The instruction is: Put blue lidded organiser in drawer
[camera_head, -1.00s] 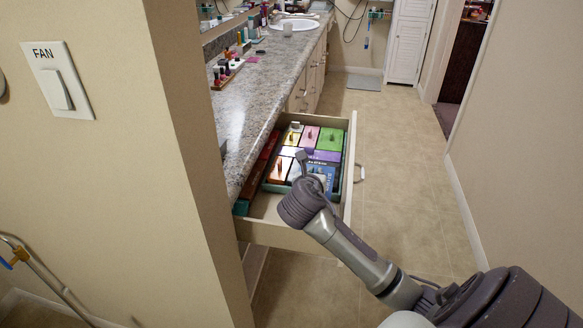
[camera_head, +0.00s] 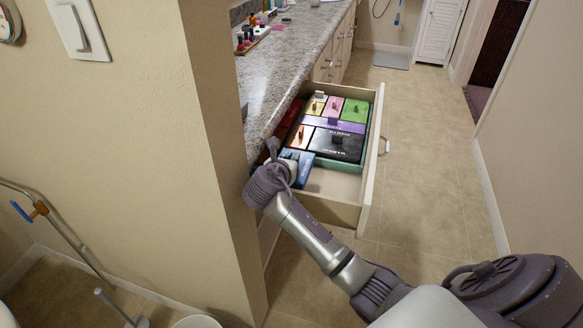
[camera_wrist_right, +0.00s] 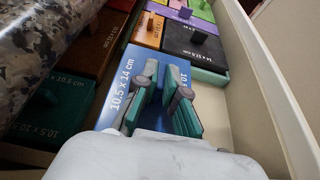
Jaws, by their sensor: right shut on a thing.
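The blue lidded organiser (camera_head: 305,170) is at the near left inside the open drawer (camera_head: 348,214), beside the counter's edge. Its lid, marked 10.5 x 14 cm, shows in the right wrist view (camera_wrist_right: 124,84). My right gripper (camera_head: 287,158) is over it with fingers pointing down, and in the wrist view its fingers (camera_wrist_right: 166,98) are shut on the organiser's top. The grip point itself is hidden between the fingers. I cannot tell whether the organiser rests on the drawer floor or hangs just above it. My left gripper is not in view.
A black box (camera_head: 338,146) and several coloured lidded boxes, such as a green one (camera_head: 355,110), fill the drawer's back. A teal box (camera_wrist_right: 55,110) lies left of the organiser. The drawer's near right floor is bare. The granite counter (camera_head: 285,60) overhangs the drawer's left side.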

